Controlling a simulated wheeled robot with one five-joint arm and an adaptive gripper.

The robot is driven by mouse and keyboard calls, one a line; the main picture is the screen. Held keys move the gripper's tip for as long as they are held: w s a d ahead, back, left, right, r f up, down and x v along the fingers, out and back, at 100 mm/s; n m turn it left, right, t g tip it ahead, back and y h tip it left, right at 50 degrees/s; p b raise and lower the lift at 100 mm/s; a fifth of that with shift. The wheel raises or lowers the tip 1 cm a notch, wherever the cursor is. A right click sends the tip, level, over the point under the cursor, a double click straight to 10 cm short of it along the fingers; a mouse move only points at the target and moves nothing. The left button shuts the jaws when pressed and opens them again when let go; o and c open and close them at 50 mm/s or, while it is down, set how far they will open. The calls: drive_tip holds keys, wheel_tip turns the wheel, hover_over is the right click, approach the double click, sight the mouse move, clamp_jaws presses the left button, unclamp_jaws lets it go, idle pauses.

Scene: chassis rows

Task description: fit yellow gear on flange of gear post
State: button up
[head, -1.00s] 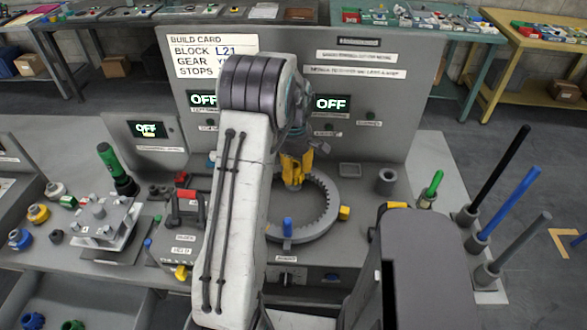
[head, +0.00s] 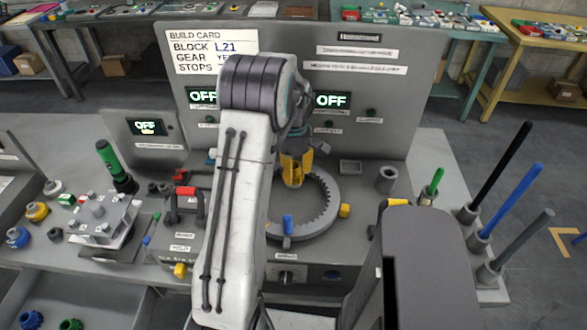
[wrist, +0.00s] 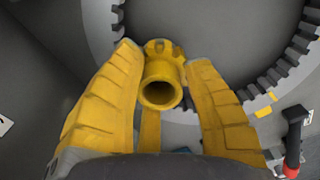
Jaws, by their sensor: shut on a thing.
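My gripper (head: 293,182) has yellow fingers and is over the toothed grey ring (head: 328,212) on the bench. In the wrist view its fingers (wrist: 165,100) are shut on the yellow gear (wrist: 163,48), whose hollow round hub faces the camera. The gear's teeth show past the hub, within the ring's outline in the picture. The ring also shows in the wrist view (wrist: 100,30). I cannot make out the gear post or its flange; the gear and gripper may cover them. I cannot tell how high the gear is above the ring.
A blue-topped peg (head: 287,225) stands at the ring's front. A small yellow block (head: 345,211) is at its right, and a grey cup (head: 387,180) is farther right. A red-handled part (head: 186,192) stands left of my arm. The upright panel (head: 385,140) closes off the back.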

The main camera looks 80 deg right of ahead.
drive_tip(key=shift+f+b, duration=0.4)
drive_tip(key=shift+f, duration=0.2)
drive_tip(key=o, duration=1.2)
wheel_tip(320, 180, up, 12)
idle(0.7)
